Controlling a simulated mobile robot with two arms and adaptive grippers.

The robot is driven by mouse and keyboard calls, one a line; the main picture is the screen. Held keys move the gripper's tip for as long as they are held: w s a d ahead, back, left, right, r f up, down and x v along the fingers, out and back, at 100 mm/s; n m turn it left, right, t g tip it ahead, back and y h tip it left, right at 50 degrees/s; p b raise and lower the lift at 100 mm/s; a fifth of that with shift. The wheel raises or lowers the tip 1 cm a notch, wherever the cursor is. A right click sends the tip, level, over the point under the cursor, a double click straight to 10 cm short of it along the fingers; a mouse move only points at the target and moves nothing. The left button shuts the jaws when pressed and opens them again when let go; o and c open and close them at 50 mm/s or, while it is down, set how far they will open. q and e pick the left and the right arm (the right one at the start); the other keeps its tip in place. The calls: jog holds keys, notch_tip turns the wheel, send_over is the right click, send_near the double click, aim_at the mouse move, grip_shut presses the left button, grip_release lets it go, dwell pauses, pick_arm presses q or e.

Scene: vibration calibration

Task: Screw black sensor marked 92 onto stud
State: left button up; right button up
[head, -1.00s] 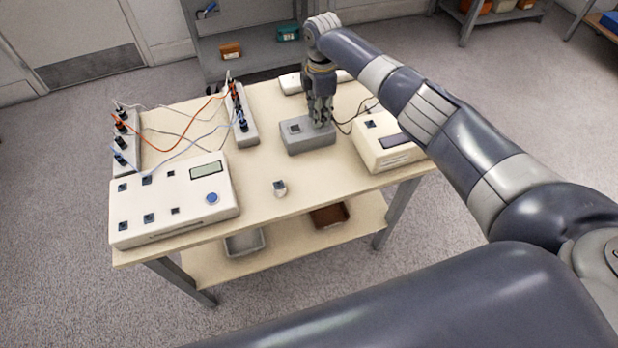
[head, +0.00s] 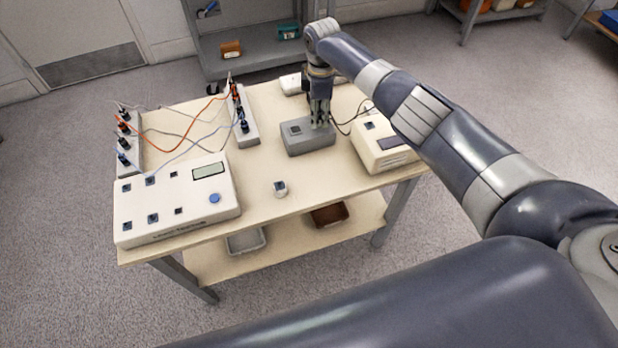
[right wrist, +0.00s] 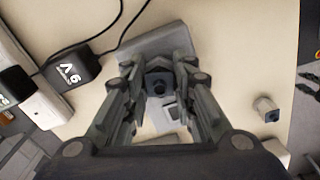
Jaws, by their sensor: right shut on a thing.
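My right gripper (head: 320,120) points down at the right side of the grey block (head: 296,149) on the table. The grey block (right wrist: 176,38) lies under and around the fingertips. The stud is hidden, so I cannot tell whether the sensor touches it. My left gripper is not in view.
A white box with a display (head: 206,213) stands front left, and a smaller one (head: 383,150) stands right of the block. Strips with plugs and cables (head: 245,118) are behind.

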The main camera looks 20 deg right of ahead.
jog(key=shift+s+f+m+p, duration=0.15)
jog(key=shift+m+p, duration=0.5)
jog(key=shift+m, duration=0.6)
jog(key=shift+s+f+m+p, duration=0.1)
jog(key=shift+m+p, duration=0.5)
jog(key=shift+m, duration=0.65)
jog(key=shift+m+p, duration=0.6)
jog(key=shift+m, duration=1.1)
jog(key=shift+w, duration=0.1)
jog(key=shift+m, duration=0.6)
jog(key=shift+m+p, duration=0.55)
jog(key=shift+m, duration=0.85)
jog(key=m, duration=0.2)
jog(key=shift+r+m+p, duration=0.1)
jog(key=shift+m+p, duration=0.2)
jog(key=shift+p, duration=0.05)
jog(key=shift+w+m, duration=0.1)
jog(key=shift+m, duration=0.6)
